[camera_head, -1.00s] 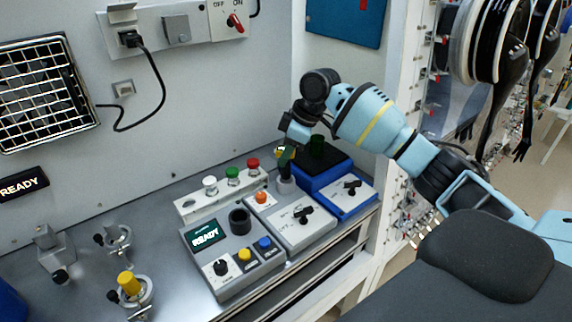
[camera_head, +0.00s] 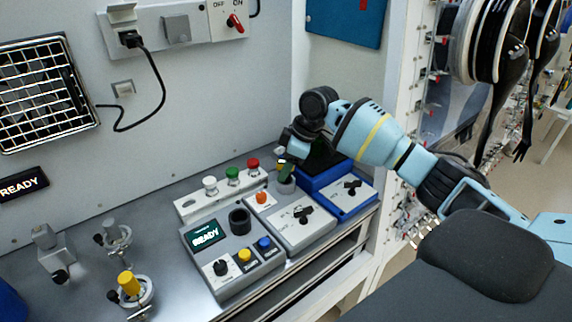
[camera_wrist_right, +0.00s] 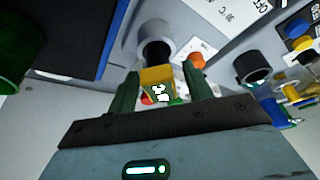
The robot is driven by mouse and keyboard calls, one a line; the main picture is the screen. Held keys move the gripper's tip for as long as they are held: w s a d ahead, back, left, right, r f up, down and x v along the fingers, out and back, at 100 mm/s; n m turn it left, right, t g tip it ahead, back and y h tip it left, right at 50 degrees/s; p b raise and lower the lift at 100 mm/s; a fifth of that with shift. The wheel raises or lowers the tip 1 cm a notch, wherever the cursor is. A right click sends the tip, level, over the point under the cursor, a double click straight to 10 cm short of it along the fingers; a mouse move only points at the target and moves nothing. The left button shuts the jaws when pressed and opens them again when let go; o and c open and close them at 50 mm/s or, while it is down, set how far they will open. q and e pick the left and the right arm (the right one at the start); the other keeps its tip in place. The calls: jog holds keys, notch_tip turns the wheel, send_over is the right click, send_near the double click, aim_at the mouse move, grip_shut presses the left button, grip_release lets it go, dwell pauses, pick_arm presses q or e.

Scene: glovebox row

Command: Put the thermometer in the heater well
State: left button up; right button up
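My right gripper (camera_head: 286,168) is low over the grey heater well (camera_head: 286,187) on the middle grey unit. In the right wrist view its two fingers (camera_wrist_right: 161,92) are closed around a small yellow-topped piece with a white face, which I take as the thermometer (camera_wrist_right: 157,76). The dark round mouth of the well (camera_wrist_right: 156,52) shows just beyond the yellow top. The thermometer's lower end is hidden, so I cannot tell how far it is in the well. My left gripper is out of view.
A blue unit (camera_head: 349,200) with a black top stands right beside the gripper; a green vessel (camera_wrist_right: 12,60) shows there in the wrist view. A grey READY unit (camera_head: 205,255) with a dark cup (camera_head: 240,221) stands left. Clamps with a yellow knob (camera_head: 129,283) stand front left.

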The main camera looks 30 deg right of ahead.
jog(key=v, duration=1.2)
